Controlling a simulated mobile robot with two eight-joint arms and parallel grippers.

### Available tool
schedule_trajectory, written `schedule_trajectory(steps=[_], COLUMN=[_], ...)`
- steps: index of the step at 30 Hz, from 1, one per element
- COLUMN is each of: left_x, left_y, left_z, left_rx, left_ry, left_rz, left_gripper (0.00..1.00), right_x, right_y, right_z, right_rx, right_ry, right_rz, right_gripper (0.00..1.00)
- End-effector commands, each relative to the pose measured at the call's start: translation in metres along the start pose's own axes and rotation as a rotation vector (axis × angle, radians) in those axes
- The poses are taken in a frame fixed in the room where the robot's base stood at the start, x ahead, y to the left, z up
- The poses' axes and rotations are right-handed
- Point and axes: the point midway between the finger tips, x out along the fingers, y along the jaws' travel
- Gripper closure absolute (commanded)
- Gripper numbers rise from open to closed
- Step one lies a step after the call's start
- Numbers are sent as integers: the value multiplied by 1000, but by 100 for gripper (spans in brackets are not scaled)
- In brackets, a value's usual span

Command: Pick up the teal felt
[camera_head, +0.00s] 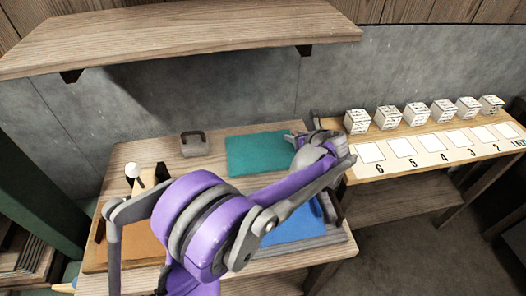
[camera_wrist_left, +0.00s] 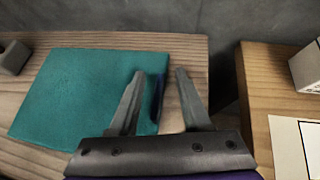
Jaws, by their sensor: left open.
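The teal felt (camera_head: 258,155) lies flat on the wooden table, towards its back right. It also shows in the left wrist view (camera_wrist_left: 75,95), filling the left half. My left gripper (camera_head: 298,135) is at the felt's right edge. In the left wrist view my left gripper (camera_wrist_left: 158,88) is open, its left finger over the felt's right edge and its right finger over bare wood to the right of the felt. Nothing shows clearly held between the fingers. A dark shadow lies beside the left finger. My right gripper is not in view.
A grey weight with a handle (camera_head: 195,143) sits left of the felt. A blue sheet (camera_head: 295,225) lies in front, partly behind my arm. A shelf (camera_head: 180,35) overhangs the table. At right, a side bench holds a numbered strip (camera_head: 435,149) and several white printed cubes (camera_head: 388,117).

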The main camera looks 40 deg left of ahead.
Motion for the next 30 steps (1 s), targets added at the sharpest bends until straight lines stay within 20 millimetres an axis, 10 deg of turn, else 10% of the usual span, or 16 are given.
schedule_trajectory(steps=[6, 14, 30], left_x=[2, 2, -1], left_y=[0, 0, 0], left_z=[0, 0, 3], left_rx=[0, 0, 0], left_ry=[0, 0, -1], left_rz=[-1, -1, -1], left_gripper=[53, 99, 100], right_x=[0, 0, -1], right_y=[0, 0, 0], right_z=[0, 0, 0], right_rx=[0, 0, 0], right_ry=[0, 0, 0], right_rz=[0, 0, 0], right_gripper=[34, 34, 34])
